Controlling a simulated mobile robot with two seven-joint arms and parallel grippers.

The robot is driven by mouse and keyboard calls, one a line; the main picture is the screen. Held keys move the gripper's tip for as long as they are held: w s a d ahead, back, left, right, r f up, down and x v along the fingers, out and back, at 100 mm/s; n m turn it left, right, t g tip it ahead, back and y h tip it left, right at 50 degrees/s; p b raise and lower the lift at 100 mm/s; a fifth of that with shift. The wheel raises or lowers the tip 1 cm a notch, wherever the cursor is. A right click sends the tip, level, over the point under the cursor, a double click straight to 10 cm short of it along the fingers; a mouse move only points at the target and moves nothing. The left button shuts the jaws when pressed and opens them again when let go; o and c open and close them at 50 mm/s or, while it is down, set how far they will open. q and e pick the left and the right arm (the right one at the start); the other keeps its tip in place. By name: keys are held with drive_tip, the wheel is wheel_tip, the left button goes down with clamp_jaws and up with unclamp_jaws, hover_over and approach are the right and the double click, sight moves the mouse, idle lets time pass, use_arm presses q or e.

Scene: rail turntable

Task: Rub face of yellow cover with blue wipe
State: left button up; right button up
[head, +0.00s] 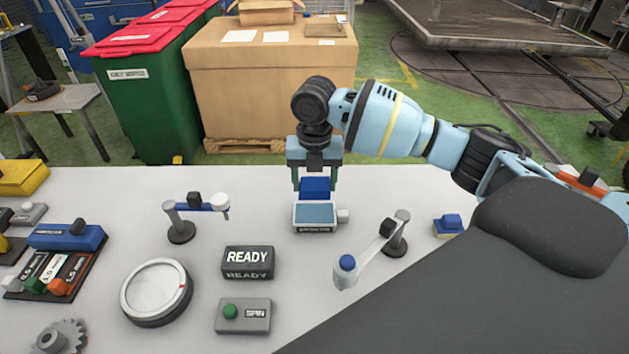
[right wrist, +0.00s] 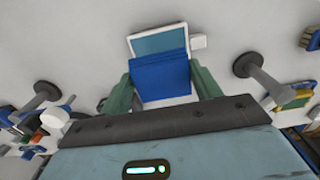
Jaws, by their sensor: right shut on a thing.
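My right gripper (head: 315,188) is shut on a blue block (head: 315,187), likely the blue wipe. It holds the block over or against the back of a small white device with a pale blue face (head: 314,215). The right wrist view shows the gripper (right wrist: 160,88) with the blue block (right wrist: 161,76) overlapping the device's face (right wrist: 157,42). I cannot tell whether block and device touch. A yellow box-like piece (head: 22,178), possibly the yellow cover, sits at the table's far left. A blue-topped block with a yellowish part (head: 448,226) stands at right. My left gripper is not in view.
Swing-arm posts stand left (head: 181,232) and right (head: 394,245) of the device. In front are a READY sign (head: 247,262), a SPIN button box (head: 243,315) and a round dial (head: 156,292). A sample rack (head: 50,270) stands left. Some bare table (head: 120,215) is clear.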

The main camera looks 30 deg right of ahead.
sight(314, 212)
drive_tip(key=shift+f, duration=0.55)
wheel_tip(314, 212, down, 3)
drive_tip(key=shift+f+b, duration=0.2)
drive_tip(key=shift+b, duration=0.2)
drive_tip(key=shift+f, duration=0.75)
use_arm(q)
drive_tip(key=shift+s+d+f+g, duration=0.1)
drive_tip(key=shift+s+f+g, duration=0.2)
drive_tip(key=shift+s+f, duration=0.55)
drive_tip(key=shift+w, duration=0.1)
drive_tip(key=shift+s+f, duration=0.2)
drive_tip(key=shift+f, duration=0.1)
use_arm(e)
drive_tip(key=shift+f, duration=0.4)
drive_tip(key=shift+f, duration=0.1)
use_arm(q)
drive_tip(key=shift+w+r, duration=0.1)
use_arm(e)
drive_tip(key=shift+f, duration=0.15)
